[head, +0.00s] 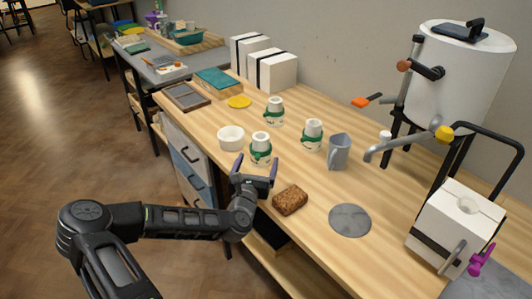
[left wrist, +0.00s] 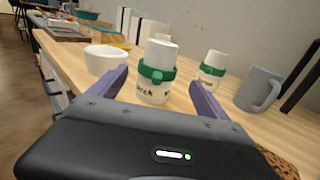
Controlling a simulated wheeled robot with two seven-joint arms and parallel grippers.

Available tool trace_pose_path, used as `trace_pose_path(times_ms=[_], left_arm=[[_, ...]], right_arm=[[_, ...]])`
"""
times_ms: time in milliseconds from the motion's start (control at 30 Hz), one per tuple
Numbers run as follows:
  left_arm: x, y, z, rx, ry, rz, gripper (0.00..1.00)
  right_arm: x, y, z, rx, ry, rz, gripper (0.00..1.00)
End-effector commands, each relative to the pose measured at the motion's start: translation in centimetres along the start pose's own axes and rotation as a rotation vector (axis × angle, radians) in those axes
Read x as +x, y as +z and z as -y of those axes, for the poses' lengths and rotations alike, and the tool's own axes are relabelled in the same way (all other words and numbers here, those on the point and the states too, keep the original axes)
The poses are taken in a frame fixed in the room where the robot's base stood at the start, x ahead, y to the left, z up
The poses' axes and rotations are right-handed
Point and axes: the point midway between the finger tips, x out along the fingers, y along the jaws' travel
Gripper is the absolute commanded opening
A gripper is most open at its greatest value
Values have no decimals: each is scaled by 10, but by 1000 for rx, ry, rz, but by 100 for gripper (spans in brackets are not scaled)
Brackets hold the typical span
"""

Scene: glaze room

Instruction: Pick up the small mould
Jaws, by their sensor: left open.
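Several white blocks with black straps, which look like moulds, are in the head view: a group (head: 272,72) at the back against the wall, and one with a round hole on top (head: 457,212) at the right. I cannot tell which is the small one. My left gripper (head: 257,172) is open and empty at the table's front edge. A white container with a green band (head: 261,145) stands just beyond its fingers; in the left wrist view it (left wrist: 154,85) shows between the fingertips, apparently apart from them. My right gripper is not in view.
Two similar green-banded containers (head: 274,110) (head: 313,132), a white bowl (head: 231,137) and a grey jug (head: 339,150) stand nearby. A brown sponge-like block (head: 290,200) and grey disc (head: 350,220) lie nearer. A white tank (head: 455,75) stands back right.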

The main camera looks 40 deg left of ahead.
Motion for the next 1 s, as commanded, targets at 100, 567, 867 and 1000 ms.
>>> trace_pose_path(times_ms=[100, 567, 867, 1000], left_arm=[[0, 0, 0, 0, 0, 0, 89], [25, 1, 0, 2, -1, 1, 89], [27, 0, 0, 1, 0, 0, 89], [36, 2, -1, 2, -1, 0, 89]], right_arm=[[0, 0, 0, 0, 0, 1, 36], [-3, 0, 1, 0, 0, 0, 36], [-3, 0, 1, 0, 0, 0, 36], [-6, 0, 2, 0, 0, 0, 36]])
